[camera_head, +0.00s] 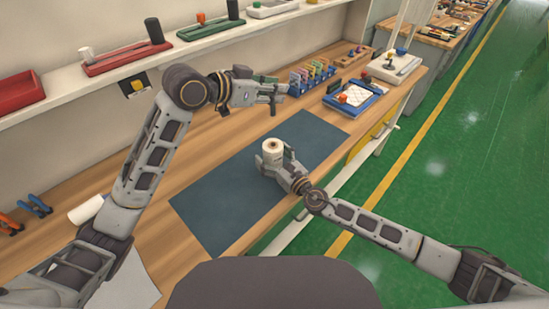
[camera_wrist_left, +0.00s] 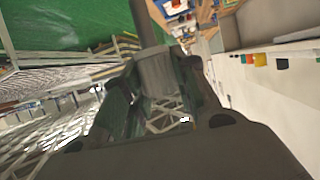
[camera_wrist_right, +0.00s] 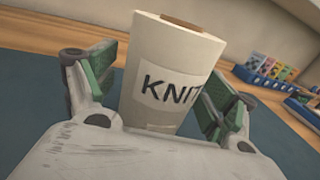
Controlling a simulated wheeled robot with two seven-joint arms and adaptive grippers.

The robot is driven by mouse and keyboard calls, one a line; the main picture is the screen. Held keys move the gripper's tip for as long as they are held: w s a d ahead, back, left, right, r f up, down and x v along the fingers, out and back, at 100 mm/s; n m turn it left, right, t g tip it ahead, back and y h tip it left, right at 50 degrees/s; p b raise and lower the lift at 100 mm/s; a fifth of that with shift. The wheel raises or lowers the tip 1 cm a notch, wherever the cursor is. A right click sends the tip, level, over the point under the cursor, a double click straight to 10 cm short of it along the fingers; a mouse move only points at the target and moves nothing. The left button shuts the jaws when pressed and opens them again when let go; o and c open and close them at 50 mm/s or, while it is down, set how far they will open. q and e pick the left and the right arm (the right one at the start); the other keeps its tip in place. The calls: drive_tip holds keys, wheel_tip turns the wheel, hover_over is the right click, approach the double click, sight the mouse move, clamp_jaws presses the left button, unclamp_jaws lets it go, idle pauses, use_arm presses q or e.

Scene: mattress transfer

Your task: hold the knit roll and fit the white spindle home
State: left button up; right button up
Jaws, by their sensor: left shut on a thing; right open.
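The knit roll (camera_head: 272,152) is a pale, slightly tapered cylinder standing on the blue mat (camera_head: 225,200). In the right wrist view the knit roll (camera_wrist_right: 165,75) shows a "KNIT" label and a dark opening in its top. My right gripper (camera_head: 284,162) is open, with its green-padded fingers (camera_wrist_right: 160,95) on either side of the roll. My left gripper (camera_head: 275,94) is shut in the air above the bench, beyond the roll. Between its fingers in the left wrist view is a shaded grey cylinder with a thin rod, apparently the spindle (camera_wrist_left: 157,72). In the head view the spindle is hard to make out.
A blue rack of colored items (camera_head: 311,76) and a blue tray (camera_head: 354,98) stand beyond the mat. A white fixture (camera_head: 393,67) stands farther right. Pliers (camera_head: 35,205) lie at far left. A shelf (camera_head: 60,92) runs along the wall. Much of the mat is clear.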

sight(271, 105)
drive_tip(key=shift+c, duration=0.4)
drive_tip(key=c, duration=1.2)
drive_tip(key=o, duration=1.2)
drive_tip(key=c, duration=1)
drive_tip(key=shift+o, duration=0.2)
use_arm(q)
drive_tip(key=shift+n+t+y, duration=0.5)
drive_tip(key=shift+n+t, duration=0.1)
drive_tip(key=shift+f, duration=2.35)
